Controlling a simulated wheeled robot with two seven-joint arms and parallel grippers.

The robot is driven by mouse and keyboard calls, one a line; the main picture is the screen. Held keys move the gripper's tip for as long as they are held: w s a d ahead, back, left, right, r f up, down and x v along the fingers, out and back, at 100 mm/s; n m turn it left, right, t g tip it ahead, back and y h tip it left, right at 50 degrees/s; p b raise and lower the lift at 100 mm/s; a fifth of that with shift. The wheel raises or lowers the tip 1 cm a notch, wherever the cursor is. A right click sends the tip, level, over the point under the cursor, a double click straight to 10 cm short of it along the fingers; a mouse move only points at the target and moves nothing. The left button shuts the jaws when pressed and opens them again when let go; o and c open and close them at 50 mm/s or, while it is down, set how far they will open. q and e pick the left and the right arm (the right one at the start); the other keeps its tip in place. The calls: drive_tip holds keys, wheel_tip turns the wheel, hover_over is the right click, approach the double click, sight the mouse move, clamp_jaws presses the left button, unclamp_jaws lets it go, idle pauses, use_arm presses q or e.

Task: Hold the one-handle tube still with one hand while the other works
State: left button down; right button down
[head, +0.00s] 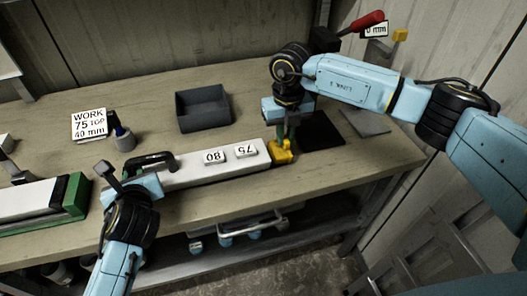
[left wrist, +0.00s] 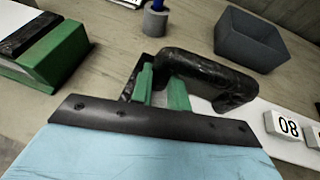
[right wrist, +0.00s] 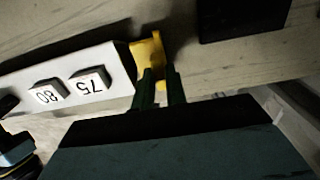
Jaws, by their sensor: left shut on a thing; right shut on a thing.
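The white one-handle tube (head: 203,171) lies along the front of the bench. Its black handle (head: 148,160) is at its left end, and a yellow end piece (head: 282,154) is at its right end. Labels 80 (head: 214,156) and 75 (head: 245,149) sit on its top. My left gripper (left wrist: 162,88) is shut on the black handle, its green fingers around the bar near one end. My right gripper (right wrist: 160,88) is shut on the yellow piece at the tube's right end; the exact contact is dark in the right wrist view.
A dark grey bin (head: 204,108) stands behind the tube. A sign (head: 89,124) reads WORK 75 TOP 40 mm, beside a grey cup (head: 124,142). Another white tube with a green end (head: 76,195) lies at left. A black mat (head: 322,134) lies right. A red-handled tool (head: 366,21) is at the back.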

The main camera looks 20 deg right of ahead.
drive_tip(key=shift+r, duration=3)
use_arm(q)
drive_tip(key=c, duration=1.3)
unclamp_jaws()
drive_tip(key=v, duration=1.2)
